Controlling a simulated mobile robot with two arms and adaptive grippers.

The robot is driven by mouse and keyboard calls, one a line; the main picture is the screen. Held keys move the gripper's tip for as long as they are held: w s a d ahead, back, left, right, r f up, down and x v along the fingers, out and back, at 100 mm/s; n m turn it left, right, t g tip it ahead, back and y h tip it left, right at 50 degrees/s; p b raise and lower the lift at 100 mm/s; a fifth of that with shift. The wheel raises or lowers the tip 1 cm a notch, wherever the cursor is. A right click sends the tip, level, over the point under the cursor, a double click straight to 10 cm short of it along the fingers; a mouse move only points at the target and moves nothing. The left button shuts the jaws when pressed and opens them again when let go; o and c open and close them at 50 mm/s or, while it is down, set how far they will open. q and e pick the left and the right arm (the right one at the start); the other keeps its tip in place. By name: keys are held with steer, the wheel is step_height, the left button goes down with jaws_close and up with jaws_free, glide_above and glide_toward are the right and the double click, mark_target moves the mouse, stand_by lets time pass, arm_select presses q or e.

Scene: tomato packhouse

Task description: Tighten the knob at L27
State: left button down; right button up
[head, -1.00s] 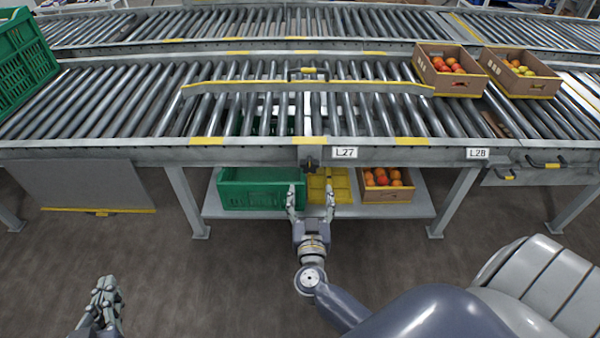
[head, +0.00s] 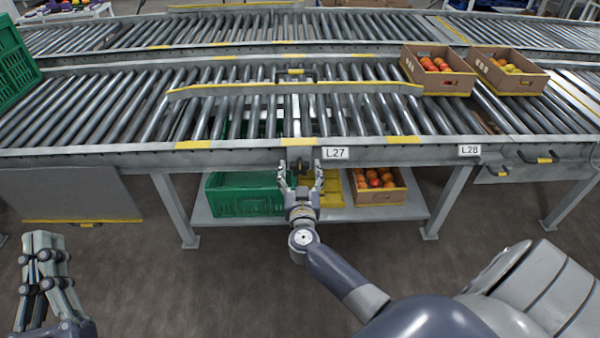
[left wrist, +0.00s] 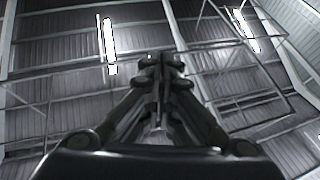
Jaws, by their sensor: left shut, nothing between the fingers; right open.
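The dark knob (head: 300,166) sits on the front rail of the roller conveyor, just left of the white L27 label (head: 335,153). My right gripper (head: 301,172) is open in front of the rail, its two fingers on either side of the knob; contact cannot be told. My left gripper (head: 42,245) is at the lower left of the head view, away from the conveyor. It is shut and empty; in the left wrist view its fingers (left wrist: 160,62) meet, pointing up at the roof.
A green crate (head: 245,201), a yellow crate (head: 330,188) and a box of tomatoes (head: 378,199) stand on the shelf below. Two more tomato boxes stand on the rollers at the right. A yellow-ended guide bar (head: 290,88) crosses the rollers. Label L28 (head: 469,150) is further right.

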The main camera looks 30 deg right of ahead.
steer(key=shift+w+d, duration=0.1)
steer(key=c, duration=1.1)
